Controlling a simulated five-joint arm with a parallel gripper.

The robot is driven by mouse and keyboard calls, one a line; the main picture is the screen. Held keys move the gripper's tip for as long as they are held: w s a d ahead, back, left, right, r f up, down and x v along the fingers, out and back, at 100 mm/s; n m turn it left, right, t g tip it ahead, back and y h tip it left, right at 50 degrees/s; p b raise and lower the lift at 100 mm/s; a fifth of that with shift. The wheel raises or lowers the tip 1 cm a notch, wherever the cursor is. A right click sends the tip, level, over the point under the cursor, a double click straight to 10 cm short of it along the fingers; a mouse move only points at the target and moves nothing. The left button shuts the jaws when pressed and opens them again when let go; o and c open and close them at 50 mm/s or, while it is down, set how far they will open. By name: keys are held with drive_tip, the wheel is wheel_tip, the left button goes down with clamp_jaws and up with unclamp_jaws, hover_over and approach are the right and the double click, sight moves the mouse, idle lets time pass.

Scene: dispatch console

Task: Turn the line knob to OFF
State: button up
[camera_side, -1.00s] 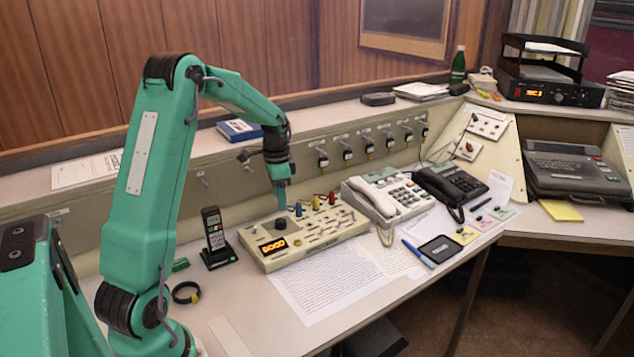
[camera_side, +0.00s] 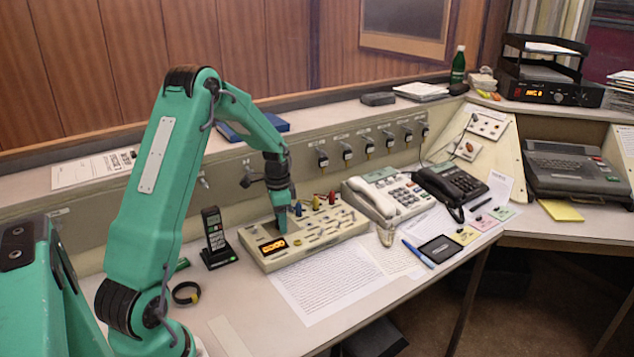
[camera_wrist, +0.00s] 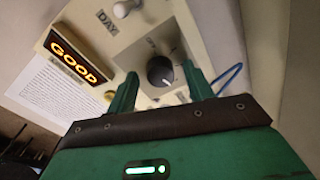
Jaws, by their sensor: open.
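The line knob (camera_wrist: 160,71) is a dark round knob with a pale mark on its lower right rim, on the cream panel (camera_side: 330,239). In the wrist view, my gripper (camera_wrist: 161,74) is open, with one green finger on each side of the knob. I cannot tell whether the fingers touch it. In the side view, my gripper (camera_side: 281,226) points down at the panel's left part, and the knob is hidden there.
An orange display reading GOOD (camera_wrist: 77,53) and a white-tipped switch (camera_wrist: 122,9) labelled DAY are near the knob. Coloured plugs (camera_side: 316,202) stand to the right. A cordless handset (camera_side: 214,236) stands left of the panel, papers (camera_side: 318,285) in front.

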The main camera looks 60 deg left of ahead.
drive_tip(key=c, duration=1)
